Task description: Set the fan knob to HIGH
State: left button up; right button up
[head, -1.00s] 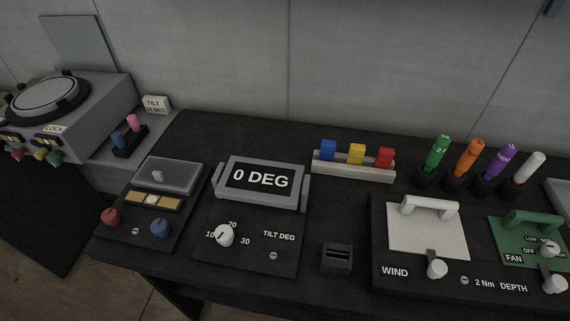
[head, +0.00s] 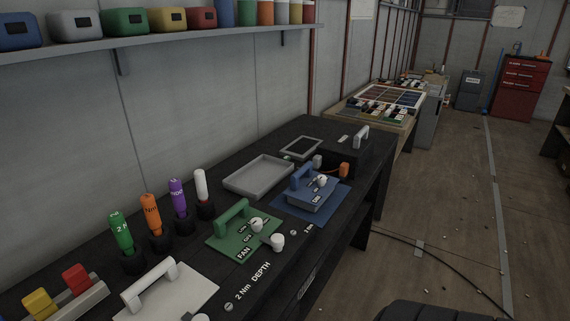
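The fan knob (head: 257,224) is a small white round knob on the green panel (head: 223,243) marked FAN. Small position labels stand to its left; LOW and OFF can be made out, but the setting its pointer marks is too small to tell. A green handle (head: 232,211) rises from the panel behind the knob. A second white knob (head: 277,242) sits at the panel's front edge. Neither of my grippers is in view.
A blue panel (head: 311,202) with its own handle and white knob lies to the right. A grey tray (head: 259,176) is behind it. Coloured upright cylinders, such as the green one (head: 121,231), stand at left. A shelf (head: 170,39) with bins hangs above the console.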

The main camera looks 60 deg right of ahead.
aim_at(255, 223)
jog(key=l+z, duration=0.15)
jog(key=z, duration=1.3)
